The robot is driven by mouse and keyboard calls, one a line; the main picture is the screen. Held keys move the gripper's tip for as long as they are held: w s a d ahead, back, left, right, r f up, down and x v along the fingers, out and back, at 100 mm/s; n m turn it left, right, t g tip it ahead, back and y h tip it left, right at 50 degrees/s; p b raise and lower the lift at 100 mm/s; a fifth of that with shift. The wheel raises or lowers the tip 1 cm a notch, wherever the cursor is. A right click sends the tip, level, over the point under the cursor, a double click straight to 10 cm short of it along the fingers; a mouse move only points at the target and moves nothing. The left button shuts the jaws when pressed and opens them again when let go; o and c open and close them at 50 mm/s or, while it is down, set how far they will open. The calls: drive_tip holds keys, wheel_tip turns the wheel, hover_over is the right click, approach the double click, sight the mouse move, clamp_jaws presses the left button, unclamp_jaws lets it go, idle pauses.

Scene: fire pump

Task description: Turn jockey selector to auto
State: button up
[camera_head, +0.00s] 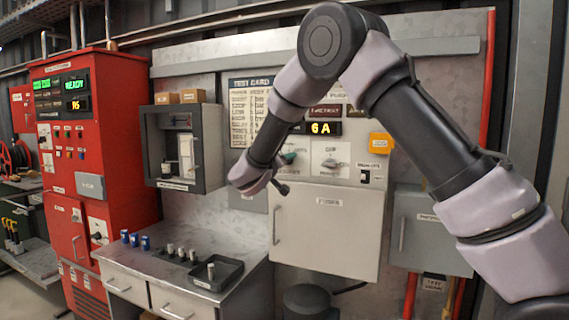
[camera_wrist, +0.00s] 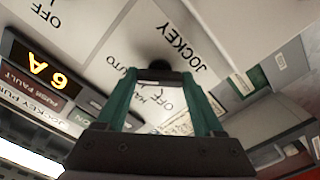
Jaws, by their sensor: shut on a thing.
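The jockey selector (camera_wrist: 160,68) shows as a dark handle at the fingertips in the wrist view, on a pale plate lettered JOCKEY, with HAND, OFF and AUTO around it. My gripper (camera_wrist: 159,82) has its green fingers on either side of this handle and is shut on it. Which mark the handle points to cannot be told.
A second selector (camera_head: 331,162) with an OFF mark sits right of my gripper. An amber 6A display (camera_head: 320,128) is above. A yellow box (camera_head: 381,143) is further right. A grey open cabinet (camera_head: 182,148) and a steel counter (camera_head: 184,280) stand left.

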drive_tip(key=shift+f, duration=0.1)
drive_tip(key=o, duration=1.4)
drive_tip(key=shift+s, duration=0.1)
drive_tip(key=v, duration=1)
drive_tip(key=shift+s+a, duration=0.15)
drive_tip(key=shift+s, duration=0.15)
